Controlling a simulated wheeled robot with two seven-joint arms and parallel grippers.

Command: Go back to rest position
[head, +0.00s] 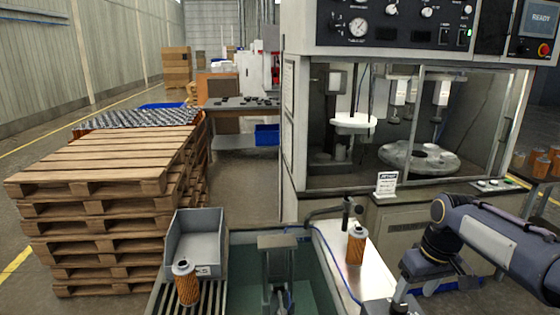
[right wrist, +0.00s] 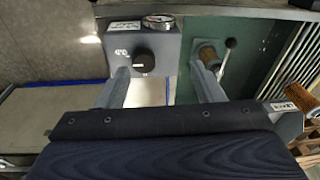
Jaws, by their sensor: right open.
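My right arm comes in from the right in the head view, and its gripper (head: 398,298) is low over the right side of the white work surface (head: 350,265). In the right wrist view the two fingers of the right gripper (right wrist: 165,92) are spread wide, with nothing held between them. An orange filter cartridge (head: 357,247) with a grey top stands upright on the white surface, left of and beyond the right gripper. A second orange cartridge (head: 187,288) stands on the slatted rack at the lower left. My left gripper is not in view.
A grey bin (head: 197,243) sits behind the second cartridge. A grey fixture (head: 278,255) stands in the green basin (head: 313,275). Stacked pallets (head: 100,190) are at left, and a large test machine (head: 400,125) is behind. A grey gauge box (right wrist: 143,50) shows near the fingers in the wrist view.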

